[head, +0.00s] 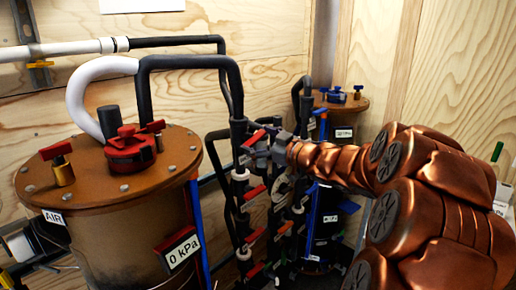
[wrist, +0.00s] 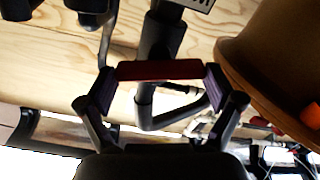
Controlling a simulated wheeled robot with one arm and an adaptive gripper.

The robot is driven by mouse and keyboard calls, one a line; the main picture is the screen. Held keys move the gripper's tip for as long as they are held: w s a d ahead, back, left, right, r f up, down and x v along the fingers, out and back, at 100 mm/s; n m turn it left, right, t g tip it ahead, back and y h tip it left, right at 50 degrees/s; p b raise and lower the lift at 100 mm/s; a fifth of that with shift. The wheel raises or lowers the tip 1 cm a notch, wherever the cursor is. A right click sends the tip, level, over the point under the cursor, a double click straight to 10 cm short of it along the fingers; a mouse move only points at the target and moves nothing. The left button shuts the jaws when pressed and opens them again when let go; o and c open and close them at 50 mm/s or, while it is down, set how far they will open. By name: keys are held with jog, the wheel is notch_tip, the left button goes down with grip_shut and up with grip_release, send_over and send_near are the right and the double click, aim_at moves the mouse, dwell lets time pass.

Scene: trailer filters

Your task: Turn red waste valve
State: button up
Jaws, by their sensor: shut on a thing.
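In the wrist view, a red valve handle (wrist: 160,70) lies crosswise between the two fingers of my gripper (wrist: 160,88). The fingers press on its two ends, so the gripper is shut on it. A black pipe (wrist: 157,40) runs behind the handle. In the head view, my gripper (head: 268,152) is at the upper part of the black pipe stack, at a red valve handle (head: 254,138). The gripper and arm partly hide this spot. I cannot read a label that names this valve as waste.
More red handles (head: 256,192) sit below on the stack. A brown tank (head: 130,225) with a red-capped lid and a "0 kPa" label stands left. A smaller brown tank (head: 345,103) stands behind. Black pipes (head: 190,62) and plywood walls (head: 430,60) enclose the stack closely.

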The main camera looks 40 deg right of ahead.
jog(key=n+b, duration=0.3)
jog(key=shift+f+n+b, duration=0.35)
jog(key=shift+n, duration=0.05)
jog(key=shift+a+n+b, duration=0.1)
jog(key=shift+n+b, duration=4.95)
jog(key=shift+n, duration=0.15)
jog(key=o, duration=0.8)
jog(key=shift+r, duration=0.1)
jog(key=shift+s, duration=0.15)
jog(key=v, duration=1.2)
